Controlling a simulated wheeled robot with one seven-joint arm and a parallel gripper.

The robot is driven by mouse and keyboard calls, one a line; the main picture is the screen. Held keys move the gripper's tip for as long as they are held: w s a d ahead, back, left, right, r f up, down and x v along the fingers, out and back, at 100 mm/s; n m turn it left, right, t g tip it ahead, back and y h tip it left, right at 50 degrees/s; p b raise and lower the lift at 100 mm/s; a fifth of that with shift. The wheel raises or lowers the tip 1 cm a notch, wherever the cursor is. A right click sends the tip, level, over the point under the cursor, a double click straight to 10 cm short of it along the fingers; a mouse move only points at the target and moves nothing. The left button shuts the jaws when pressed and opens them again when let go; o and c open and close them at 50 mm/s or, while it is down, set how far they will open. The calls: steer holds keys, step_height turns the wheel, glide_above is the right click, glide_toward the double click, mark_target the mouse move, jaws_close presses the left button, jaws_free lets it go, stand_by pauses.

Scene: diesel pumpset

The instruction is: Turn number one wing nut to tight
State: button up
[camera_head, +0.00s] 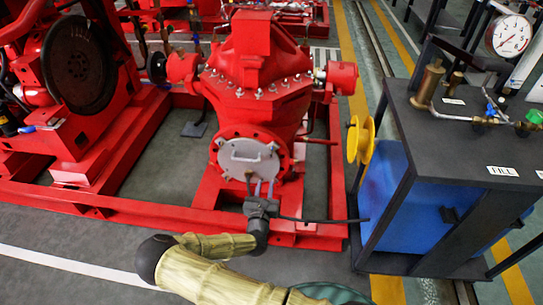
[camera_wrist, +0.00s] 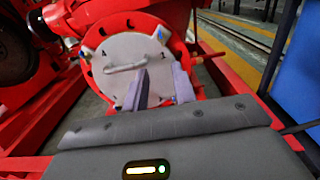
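A round grey cover plate (camera_wrist: 130,50) with a bar handle (camera_wrist: 125,62) sits on the red flange of the pump; it also shows in the head view (camera_head: 245,160). Small dark marks show on the plate, one on its right side looking like a 1. A small blue-tinted piece (camera_wrist: 161,34), possibly a wing nut, is at the plate's upper right rim. The fingers hide part of the lower rim.
The red pump body (camera_head: 255,60) rises above the plate, on a red base frame (camera_head: 320,235). A yellow wheel (camera_head: 360,142) and a blue tank (camera_head: 395,195) in a dark stand are to the right. A red engine (camera_head: 75,65) stands left. Grey floor is open in front.

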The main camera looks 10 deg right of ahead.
mark_target(272, 150)
steer(key=shift+w, duration=0.15)
steer(key=b+x, duration=0.4)
steer(key=x, duration=1.3)
steer(key=shift+d, duration=0.2)
steer(key=c, duration=0.5)
steer(key=shift+f, duration=0.1)
jaws_close()
